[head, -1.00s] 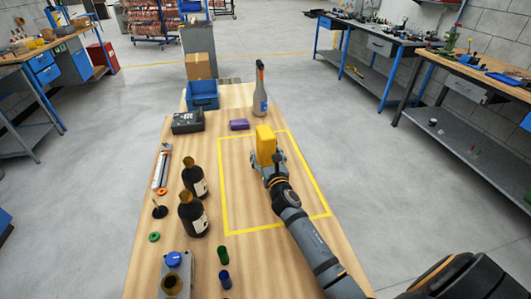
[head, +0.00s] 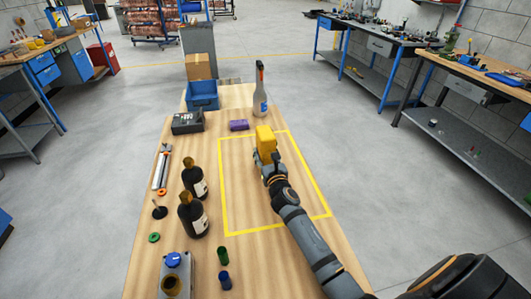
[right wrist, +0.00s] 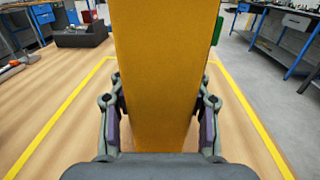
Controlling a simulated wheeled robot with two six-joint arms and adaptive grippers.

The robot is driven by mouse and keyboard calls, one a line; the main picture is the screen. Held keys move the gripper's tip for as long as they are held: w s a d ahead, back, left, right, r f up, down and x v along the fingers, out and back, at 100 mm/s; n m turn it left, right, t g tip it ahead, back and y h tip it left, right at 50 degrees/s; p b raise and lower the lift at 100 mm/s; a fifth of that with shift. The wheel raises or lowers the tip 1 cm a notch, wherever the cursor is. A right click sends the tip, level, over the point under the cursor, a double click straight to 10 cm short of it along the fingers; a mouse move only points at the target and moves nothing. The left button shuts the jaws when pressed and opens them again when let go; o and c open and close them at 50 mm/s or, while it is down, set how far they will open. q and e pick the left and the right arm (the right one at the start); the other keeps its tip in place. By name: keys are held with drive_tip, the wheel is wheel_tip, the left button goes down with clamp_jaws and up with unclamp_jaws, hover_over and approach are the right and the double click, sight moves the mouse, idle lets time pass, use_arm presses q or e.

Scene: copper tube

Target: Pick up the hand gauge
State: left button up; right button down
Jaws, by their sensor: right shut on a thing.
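The hand gauge appears to be the yellow block-shaped thing (head: 265,138) inside the yellow-outlined area of the table in the head view. In the right wrist view the yellow thing (right wrist: 165,70) stands tall between the fingers and fills the middle of the picture. My right gripper (head: 267,157) is shut on it, with a finger on each side, in the right wrist view (right wrist: 161,100). Whether its lower end touches the table is hidden. My left gripper is not in view.
On the wooden table (head: 200,262), two dark bottles (head: 192,214) stand left of the outline. A spray bottle (head: 261,92), purple block (head: 239,125), black box (head: 187,122) and blue bin (head: 203,96) are at the far end. The outlined area is otherwise clear.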

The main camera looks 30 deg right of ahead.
sight(265, 143)
drive_tip(key=shift+r+p, duration=0.45)
drive_tip(key=shift+r, duration=0.15)
drive_tip(key=s+d+r+p, duration=0.2)
drive_tip(key=s+d+r, duration=0.1)
drive_tip(key=d+r, duration=0.9)
drive_tip(key=shift+s+d, duration=0.25)
drive_tip(key=shift+d, duration=0.55)
drive_tip(key=shift+a, duration=0.15)
